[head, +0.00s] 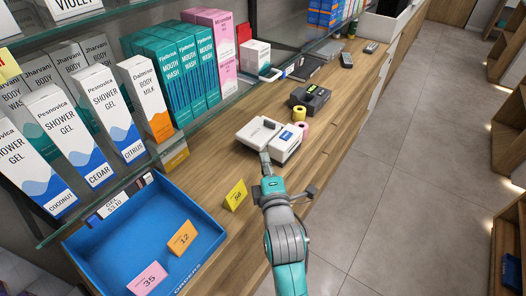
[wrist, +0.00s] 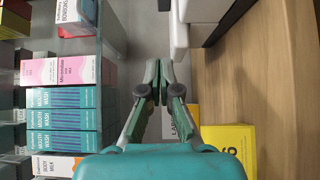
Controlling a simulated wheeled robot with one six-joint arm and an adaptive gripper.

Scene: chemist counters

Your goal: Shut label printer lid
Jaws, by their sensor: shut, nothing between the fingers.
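The white label printer (head: 287,149) stands on the wooden counter, with a blue-marked label on its front part. Its lid (head: 256,133) appears to be the pale flat panel at the printer's left, standing open; its exact angle is hard to tell. In the wrist view, white parts of the printer (wrist: 205,10) show at the top edge, mostly cut off. My gripper (head: 265,157) is shut and empty, close to the printer's near left corner; I cannot tell whether it touches. The closed fingertips show in the wrist view (wrist: 158,68).
A yellow number card (head: 236,195) stands near my arm; a blue tray (head: 95,240) with cards is at lower left. Yellow and pink rolls and a dark device (head: 311,99) sit behind the printer. Shelves with boxes (head: 180,75) line the left.

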